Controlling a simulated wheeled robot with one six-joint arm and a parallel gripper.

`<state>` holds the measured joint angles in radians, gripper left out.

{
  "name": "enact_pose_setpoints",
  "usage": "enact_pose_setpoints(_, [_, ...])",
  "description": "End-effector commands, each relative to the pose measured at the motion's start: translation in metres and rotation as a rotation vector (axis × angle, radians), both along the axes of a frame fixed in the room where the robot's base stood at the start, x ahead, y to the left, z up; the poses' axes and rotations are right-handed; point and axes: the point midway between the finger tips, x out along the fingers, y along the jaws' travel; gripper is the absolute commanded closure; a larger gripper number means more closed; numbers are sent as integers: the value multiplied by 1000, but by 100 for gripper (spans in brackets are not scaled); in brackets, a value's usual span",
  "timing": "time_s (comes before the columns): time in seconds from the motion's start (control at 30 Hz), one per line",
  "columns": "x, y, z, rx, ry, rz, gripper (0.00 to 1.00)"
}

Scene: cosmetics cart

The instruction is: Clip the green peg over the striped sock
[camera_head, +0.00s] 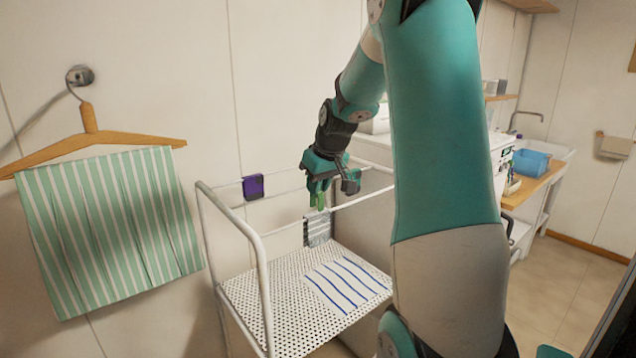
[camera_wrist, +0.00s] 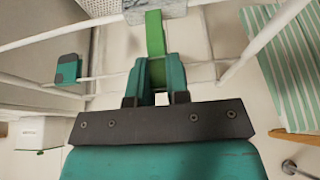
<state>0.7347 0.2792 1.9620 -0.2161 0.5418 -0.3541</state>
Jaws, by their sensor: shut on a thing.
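The green peg (camera_head: 320,201) is held pointing down in my gripper (camera_head: 331,184), which is shut on it. In the wrist view the green peg (camera_wrist: 155,35) runs forward from between the teal fingers (camera_wrist: 158,75). The grey striped sock (camera_head: 318,232) hangs over the cart's rail just below the peg. Part of the sock (camera_wrist: 172,10) shows at the top edge of the wrist view, close beyond the peg's far end. I cannot tell whether the peg touches the sock or the rail.
The white wire cart has a perforated shelf (camera_head: 262,301) with a blue-striped cloth (camera_head: 347,284) on it. A purple piece (camera_head: 253,187) hangs on the rail at left. A green-striped towel (camera_head: 112,225) hangs from a wooden hanger (camera_head: 90,139) on the wall. White rails pass close around my gripper.

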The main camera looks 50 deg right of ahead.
Motion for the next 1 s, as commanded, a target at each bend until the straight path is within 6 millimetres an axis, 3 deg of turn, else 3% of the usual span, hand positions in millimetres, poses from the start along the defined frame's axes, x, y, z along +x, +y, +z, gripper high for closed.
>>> enact_pose_setpoints(0.53, [0,0,-36,0,0,0,100])
enact_pose_setpoints(1.0, [0,0,-41,0,-1,0,100])
